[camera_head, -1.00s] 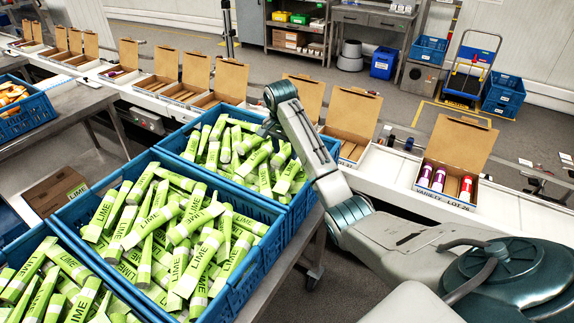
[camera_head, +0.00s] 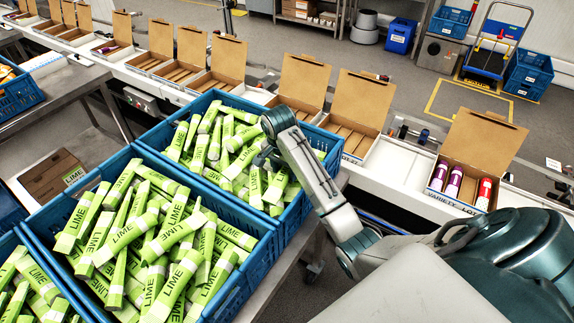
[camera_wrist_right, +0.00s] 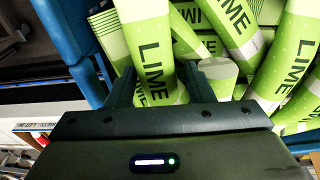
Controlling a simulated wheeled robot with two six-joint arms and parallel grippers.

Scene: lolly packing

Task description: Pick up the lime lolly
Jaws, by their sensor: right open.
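Lime lollies in green wrappers marked LIME (camera_head: 130,231) fill blue crates in the head view. My right gripper (camera_head: 264,160) reaches down among the lollies at the right side of the far crate (camera_head: 294,220). In the wrist view my right gripper (camera_wrist_right: 160,82) is open, with its two dark fingers pointing into the pile. A lime lolly (camera_wrist_right: 150,45) lies between and in front of the fingers, and another rounded green end (camera_wrist_right: 217,70) is by the right finger. Whether the fingers touch a lolly I cannot tell. My left gripper is not in view.
A near blue crate (camera_head: 255,276) of lime lollies stands beside the far one. Open cardboard boxes (camera_head: 357,99) line the white conveyor behind. One box (camera_head: 478,142) at right holds purple and red lollies. The crate wall (camera_wrist_right: 62,35) is close at left in the wrist view.

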